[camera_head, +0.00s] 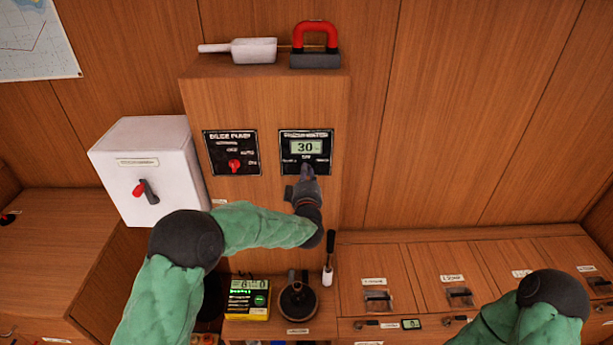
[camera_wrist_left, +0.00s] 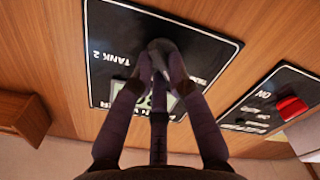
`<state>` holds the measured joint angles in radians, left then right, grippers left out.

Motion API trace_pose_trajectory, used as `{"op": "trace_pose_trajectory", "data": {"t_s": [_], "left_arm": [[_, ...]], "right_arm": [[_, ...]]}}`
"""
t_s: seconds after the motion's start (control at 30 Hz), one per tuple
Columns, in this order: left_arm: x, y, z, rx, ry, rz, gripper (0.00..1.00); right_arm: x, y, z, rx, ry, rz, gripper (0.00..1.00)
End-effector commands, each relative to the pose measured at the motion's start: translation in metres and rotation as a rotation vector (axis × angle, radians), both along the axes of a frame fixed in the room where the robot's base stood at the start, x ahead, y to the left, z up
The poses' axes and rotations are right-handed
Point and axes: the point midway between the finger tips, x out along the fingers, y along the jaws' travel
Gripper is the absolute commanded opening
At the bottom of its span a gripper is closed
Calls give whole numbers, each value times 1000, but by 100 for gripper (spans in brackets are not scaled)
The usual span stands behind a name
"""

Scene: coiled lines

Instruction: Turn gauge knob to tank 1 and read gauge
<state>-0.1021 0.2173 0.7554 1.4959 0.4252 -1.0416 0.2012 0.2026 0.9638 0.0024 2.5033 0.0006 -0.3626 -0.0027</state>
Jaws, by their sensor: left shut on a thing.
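The gauge panel (camera_head: 319,135) is a black plate on the wooden cabinet front, with a small display (camera_head: 306,147) that reads 30. Its labels are too small to read surely in the head view; in the left wrist view the panel (camera_wrist_left: 215,50) appears upside down and "TANK 2" is legible. My left gripper (camera_head: 306,174) is at the panel's lower middle, below the display. In the left wrist view its fingers (camera_wrist_left: 160,62) are closed together on the dark gauge knob (camera_wrist_left: 160,45), which they mostly hide, so its pointing direction cannot be told. My right gripper is out of view.
A bilge pump panel (camera_head: 232,152) with a red knob is just left of the gauge. A white switch box (camera_head: 139,198) stands further left. A scoop (camera_head: 240,50) and a red-handled magnet (camera_head: 315,48) lie on top.

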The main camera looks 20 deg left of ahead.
Motion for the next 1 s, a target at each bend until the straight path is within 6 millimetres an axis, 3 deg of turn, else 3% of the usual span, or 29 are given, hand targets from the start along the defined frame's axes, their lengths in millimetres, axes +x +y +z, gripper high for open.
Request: {"op": "trace_pose_trajectory", "data": {"t_s": [0.3, 0.33, 0.4, 0.77, 1.0], "left_arm": [[0, 0, -1, -3, 2, 0, 0], [0, 0, -1, -3, 2, 0, 23], [0, 0, -1, -3, 2, 0, 41], [-1, 0, 0, -1, 0, -1, 41], [-27, -8, 0, -1, 2, -2, 41]], "right_arm": [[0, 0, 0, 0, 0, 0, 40], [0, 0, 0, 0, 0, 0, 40], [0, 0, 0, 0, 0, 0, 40], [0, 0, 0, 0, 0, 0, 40], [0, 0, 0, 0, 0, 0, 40]]}}
